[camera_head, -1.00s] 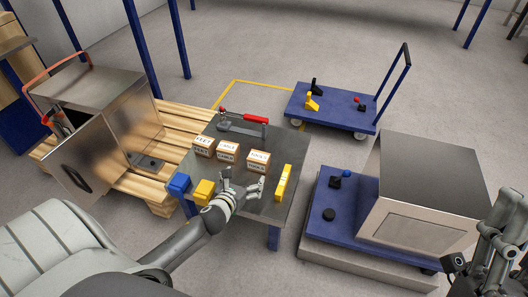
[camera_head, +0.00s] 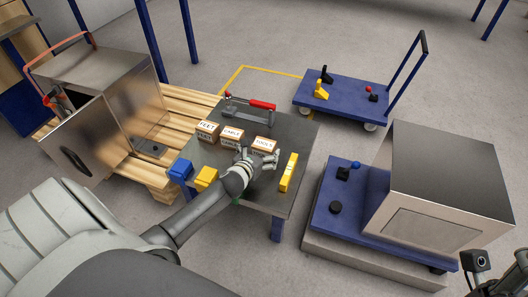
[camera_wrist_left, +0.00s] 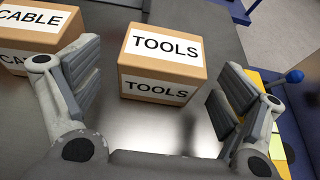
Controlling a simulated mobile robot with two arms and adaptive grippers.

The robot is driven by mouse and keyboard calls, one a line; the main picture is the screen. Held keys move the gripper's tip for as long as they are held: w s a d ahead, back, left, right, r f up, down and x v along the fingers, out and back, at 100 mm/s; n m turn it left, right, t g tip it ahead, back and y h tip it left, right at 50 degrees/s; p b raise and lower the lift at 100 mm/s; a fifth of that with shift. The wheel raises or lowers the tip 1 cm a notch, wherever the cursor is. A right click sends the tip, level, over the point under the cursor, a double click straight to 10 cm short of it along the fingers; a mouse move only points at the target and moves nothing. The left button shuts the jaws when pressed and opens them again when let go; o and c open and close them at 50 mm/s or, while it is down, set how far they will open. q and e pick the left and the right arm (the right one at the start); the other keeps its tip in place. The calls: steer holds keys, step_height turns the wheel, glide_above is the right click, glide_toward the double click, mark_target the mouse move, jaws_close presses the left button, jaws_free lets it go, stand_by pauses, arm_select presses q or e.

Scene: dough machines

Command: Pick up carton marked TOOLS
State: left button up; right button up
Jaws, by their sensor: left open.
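The carton marked TOOLS (camera_head: 264,144) is a small brown box with white labels. It stands upright on the dark table (camera_head: 262,196), the rightmost in a row of three cartons. My left gripper (camera_head: 262,160) is just in front of it. In the left wrist view the TOOLS carton (camera_wrist_left: 162,65) is ahead of and between the spread fingers of my left gripper (camera_wrist_left: 160,95), with bare table between it and the palm. The gripper is open and empty. My right gripper (camera_head: 505,280) is partly in view at the lower right corner; its fingers cannot be made out.
The CABLE carton (camera_head: 231,135) stands close left of TOOLS, with the FEET carton (camera_head: 207,131) beyond it. A yellow level (camera_head: 289,172) is to the right.

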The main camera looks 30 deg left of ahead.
mark_target(264, 148)
arm_select(q)
steer(key=b+x, duration=0.1)
steer(key=x, duration=0.2)
steer(key=shift+w+f, duration=0.3)
steer(key=shift+r, duration=0.1)
steer(key=c, duration=1.2)
steer(key=shift+r, duration=0.1)
steer(key=shift+c, duration=0.2)
